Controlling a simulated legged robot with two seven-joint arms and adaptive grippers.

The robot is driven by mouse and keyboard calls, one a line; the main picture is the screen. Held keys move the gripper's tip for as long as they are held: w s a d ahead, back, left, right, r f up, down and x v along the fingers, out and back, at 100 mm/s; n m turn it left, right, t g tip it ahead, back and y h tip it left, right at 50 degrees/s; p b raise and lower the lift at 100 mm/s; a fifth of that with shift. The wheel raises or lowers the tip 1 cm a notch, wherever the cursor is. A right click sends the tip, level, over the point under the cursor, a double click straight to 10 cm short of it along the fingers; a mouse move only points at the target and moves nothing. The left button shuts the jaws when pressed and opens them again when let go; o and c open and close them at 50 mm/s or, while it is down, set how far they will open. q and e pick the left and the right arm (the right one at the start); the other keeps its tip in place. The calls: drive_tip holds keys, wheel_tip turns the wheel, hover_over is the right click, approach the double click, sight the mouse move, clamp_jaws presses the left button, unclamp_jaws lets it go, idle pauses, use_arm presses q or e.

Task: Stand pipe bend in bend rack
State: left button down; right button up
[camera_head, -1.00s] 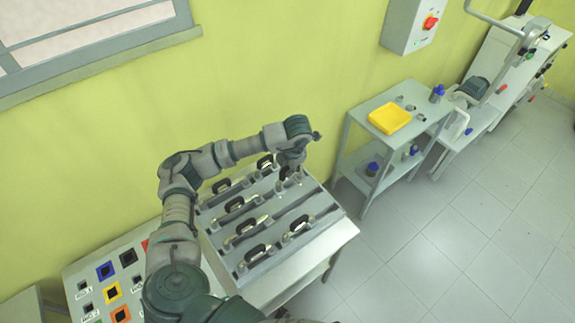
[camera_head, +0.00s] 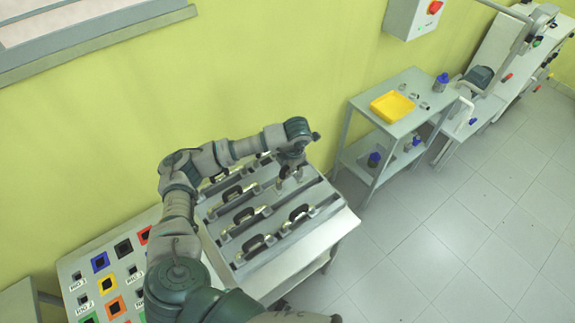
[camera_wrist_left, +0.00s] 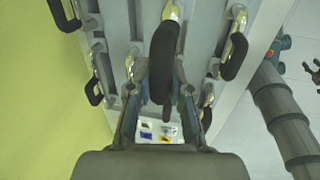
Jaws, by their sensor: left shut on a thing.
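The bend rack (camera_head: 318,206) is a grey slotted tray on a table, with several black bends with shiny metal ends lying in its rows. One of them is a bend (camera_head: 299,213) on the right side of the rack. My left gripper (camera_head: 288,182) points down over the rack's far part. In the left wrist view its two fingers (camera_wrist_left: 160,98) are shut on a black pipe bend (camera_wrist_left: 164,58) with a shiny end near the top. Whether this bend touches the rack is unclear. The far rows are partly hidden by my left arm.
A coloured panel (camera_head: 108,268) with square sockets lies left of the rack. A shelf cart with a yellow tray (camera_head: 392,106) stands to the right, apart from the table. The yellow wall (camera_head: 270,80) is close behind the rack. The tiled floor at right is clear.

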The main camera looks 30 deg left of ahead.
use_arm(q)
drive_tip(key=shift+f+b, duration=0.6)
drive_tip(key=shift+f, duration=0.65)
wheel_tip(320, 180, down, 8)
drive_tip(key=b, duration=0.5)
drive_tip(key=shift+f+b, duration=0.15)
drive_tip(key=shift+b, duration=0.15)
drive_tip(key=shift+s+d+f, duration=0.1)
drive_tip(key=shift+f, duration=0.15)
drive_tip(key=c, duration=1.1)
unclamp_jaws()
drive_tip(key=shift+o, duration=0.6)
drive_tip(key=shift+f, duration=0.1)
drive_tip(key=shift+r+p, duration=2.4)
drive_tip(key=shift+r, duration=2.25)
